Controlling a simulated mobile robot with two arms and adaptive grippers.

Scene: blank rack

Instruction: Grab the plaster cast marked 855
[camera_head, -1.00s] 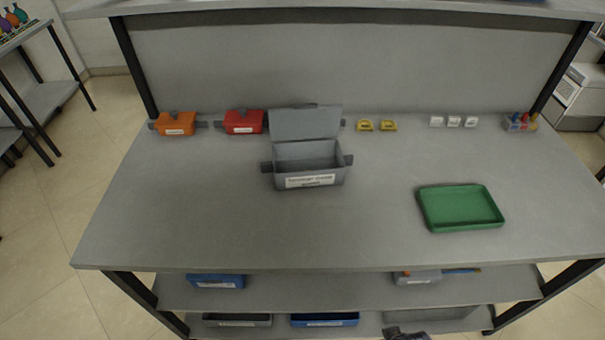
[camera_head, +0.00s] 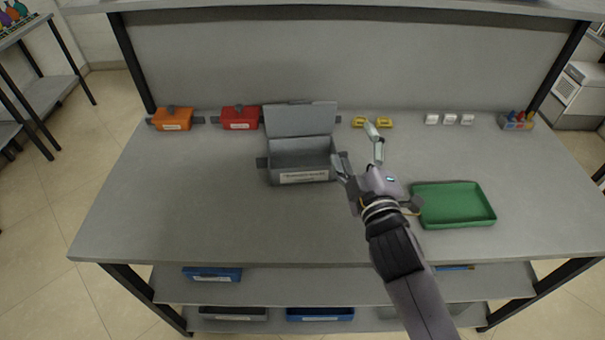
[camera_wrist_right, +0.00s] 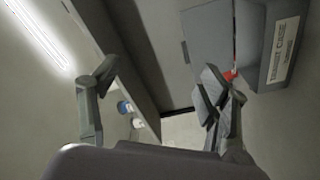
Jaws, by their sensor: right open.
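Three small white blocks (camera_head: 449,119) stand in a row at the back right of the table. Two small yellow pieces (camera_head: 372,122) lie to their left, partly behind my right gripper. Their markings are too small to read, so I cannot tell which thing bears 855. My right gripper (camera_head: 357,147) is open and empty, over the table just right of the grey open-lidded box (camera_head: 299,177) and in front of the yellow pieces. In the right wrist view its two fingers (camera_wrist_right: 155,88) are spread apart. My left gripper is not in view.
A green tray (camera_head: 453,221) lies right of my right arm. Orange (camera_head: 172,123) and red (camera_head: 239,122) boxes stand at the back left, and a holder with coloured items (camera_head: 516,124) at the back right. The left front of the table is clear.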

